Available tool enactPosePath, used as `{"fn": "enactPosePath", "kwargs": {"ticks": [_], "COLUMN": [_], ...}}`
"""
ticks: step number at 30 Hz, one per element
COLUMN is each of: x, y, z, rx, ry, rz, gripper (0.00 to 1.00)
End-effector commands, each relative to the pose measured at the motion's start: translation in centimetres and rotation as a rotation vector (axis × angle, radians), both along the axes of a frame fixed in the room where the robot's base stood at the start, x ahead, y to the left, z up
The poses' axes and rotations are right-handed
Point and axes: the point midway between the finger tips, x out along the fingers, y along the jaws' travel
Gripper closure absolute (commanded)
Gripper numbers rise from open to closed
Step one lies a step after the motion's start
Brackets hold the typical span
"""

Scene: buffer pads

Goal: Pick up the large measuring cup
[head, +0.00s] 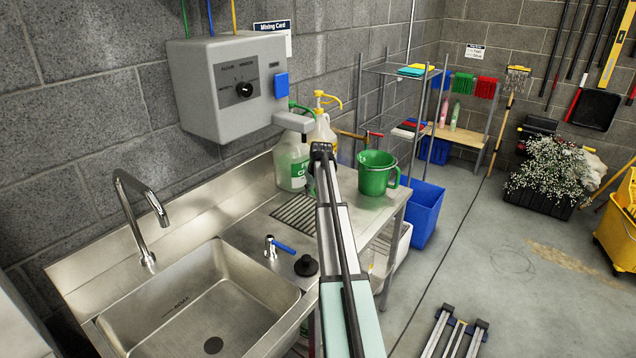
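The large measuring cup appears to be the green cup (377,174), which stands upright on the right end of the steel counter. Its handle points right, and nothing touches it. A narrow jointed arm part, apparently mine, rises from the bottom centre to a dark end left of the cup, with a visible gap between them. I cannot make out the fingers of my gripper there, or whether they are open or shut.
A steel sink (200,300) fills the lower left. A green-labelled jug (292,163) and a yellow-pump jug (322,132) stand behind the arm, left of the cup. A blue bin (425,212) stands right of the counter.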

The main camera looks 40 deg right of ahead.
Motion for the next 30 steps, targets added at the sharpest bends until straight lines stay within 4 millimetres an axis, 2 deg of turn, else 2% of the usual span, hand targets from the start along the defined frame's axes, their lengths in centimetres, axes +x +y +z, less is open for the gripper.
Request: {"fn": "enactPosePath", "kwargs": {"ticks": [1,3,10,14,22,30], "x": [1.2,1.9,2.8,4.1,5.3,5.5], "y": [-0.5,-0.7,-1.0,-1.4,-1.7,-1.8], "z": [0.2,0.2,0.0,0.0,-3.8,-4.7], "rx": [0.0,0.0,-0.001,0.0,0.001,-0.001], "ry": [0.001,0.0,0.0,0.001,0.002,0.0], "rz": [0.0,0.0,0.0,0.001,0.0,0.001], "gripper": [0.74,0.74,0.74,0.74,0.74,0.74]}}
